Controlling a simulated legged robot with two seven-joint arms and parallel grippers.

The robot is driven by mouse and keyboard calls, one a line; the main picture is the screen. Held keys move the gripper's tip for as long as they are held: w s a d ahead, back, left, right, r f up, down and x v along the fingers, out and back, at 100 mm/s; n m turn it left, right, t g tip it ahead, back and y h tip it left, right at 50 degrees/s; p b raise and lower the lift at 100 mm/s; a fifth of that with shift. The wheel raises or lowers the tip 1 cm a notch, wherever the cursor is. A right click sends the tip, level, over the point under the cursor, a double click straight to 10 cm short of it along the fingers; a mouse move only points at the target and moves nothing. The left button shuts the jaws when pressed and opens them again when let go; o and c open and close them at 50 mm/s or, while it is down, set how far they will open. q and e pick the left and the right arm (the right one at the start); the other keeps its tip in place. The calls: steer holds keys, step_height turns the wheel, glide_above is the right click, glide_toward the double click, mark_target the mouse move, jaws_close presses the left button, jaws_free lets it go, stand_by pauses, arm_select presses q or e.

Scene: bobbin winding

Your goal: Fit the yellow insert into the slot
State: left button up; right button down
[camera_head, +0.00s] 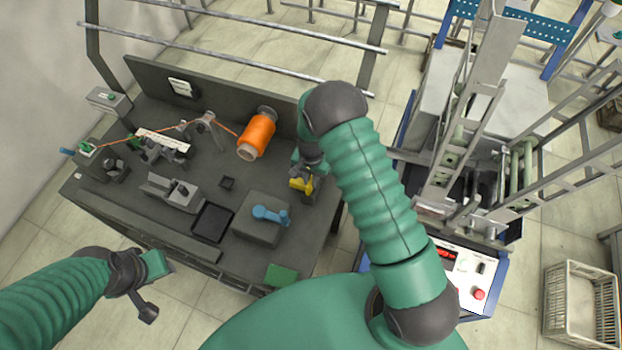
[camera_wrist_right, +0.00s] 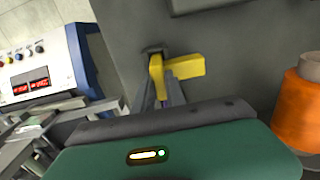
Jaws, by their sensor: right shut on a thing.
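The yellow insert (camera_head: 301,184) is at the right side of the dark workbench, just below and right of the orange spool. It also shows in the right wrist view (camera_wrist_right: 187,67) as an L-shaped piece. My right gripper (camera_head: 308,178) is shut on it, and its narrow fingers (camera_wrist_right: 160,88) reach the insert's bent end. The gripper and arm partly hide the insert in the head view. I cannot clearly make out the slot, nor whether the insert touches the bench. My left gripper (camera_head: 150,283) is off the bench's front left edge, away from the insert; its jaws are unclear.
The orange spool (camera_head: 257,136) stands near the back of the workbench (camera_head: 205,165), with orange thread running left. A grey block with a blue handle (camera_head: 270,215) and a black tray (camera_head: 212,221) lie in front. A machine with a control panel (camera_head: 468,275) stands right.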

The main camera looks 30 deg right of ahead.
steer(key=c, duration=1.3)
jaws_free()
step_height(320, 180, up, 17)
steer(key=b, duration=0.2)
steer(key=shift+w+f, duration=0.1)
